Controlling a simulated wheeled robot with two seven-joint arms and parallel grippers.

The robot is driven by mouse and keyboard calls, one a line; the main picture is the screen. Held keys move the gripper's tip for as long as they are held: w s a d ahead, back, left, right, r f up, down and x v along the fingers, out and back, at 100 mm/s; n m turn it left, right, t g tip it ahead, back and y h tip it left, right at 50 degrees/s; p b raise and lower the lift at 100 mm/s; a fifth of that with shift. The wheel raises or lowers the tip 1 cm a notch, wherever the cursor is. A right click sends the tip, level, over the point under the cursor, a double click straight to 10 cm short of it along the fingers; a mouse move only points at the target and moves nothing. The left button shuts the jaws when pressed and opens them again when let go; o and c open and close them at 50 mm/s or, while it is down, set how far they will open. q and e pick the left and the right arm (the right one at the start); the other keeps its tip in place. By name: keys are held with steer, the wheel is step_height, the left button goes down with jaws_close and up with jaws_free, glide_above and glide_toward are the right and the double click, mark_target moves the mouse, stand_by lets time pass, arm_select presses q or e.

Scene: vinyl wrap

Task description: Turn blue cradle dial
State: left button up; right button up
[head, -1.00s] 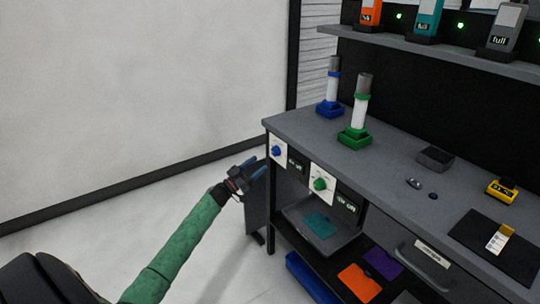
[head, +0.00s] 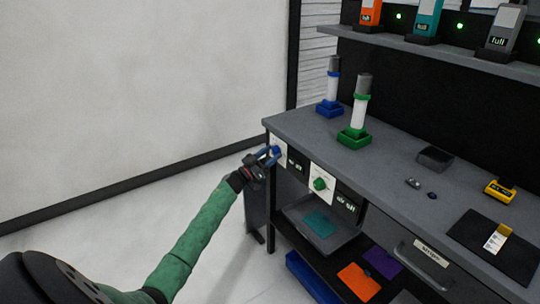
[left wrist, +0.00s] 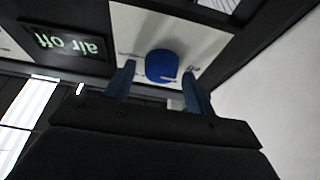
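The blue dial (head: 277,150) sits on a white plate on the bench's front face, at its left end, below the blue cradle (head: 329,108). In the left wrist view the blue dial (left wrist: 161,66) lies between and just beyond my left fingertips. My left gripper (head: 268,155) is open, its two blue fingers on either side of the dial; I cannot tell whether they touch it. In the left wrist view the gripper (left wrist: 157,84) shows a clear gap between the fingers. My right gripper is not in view.
A green dial (head: 319,184) with its own display (head: 347,205) is to the right on the same front face. The green cradle (head: 354,137) holds a white tube upright. A grey tray (head: 318,232) sits below. The floor left of the bench is clear.

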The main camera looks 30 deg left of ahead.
arm_select(q)
steer(key=c, duration=0.8)
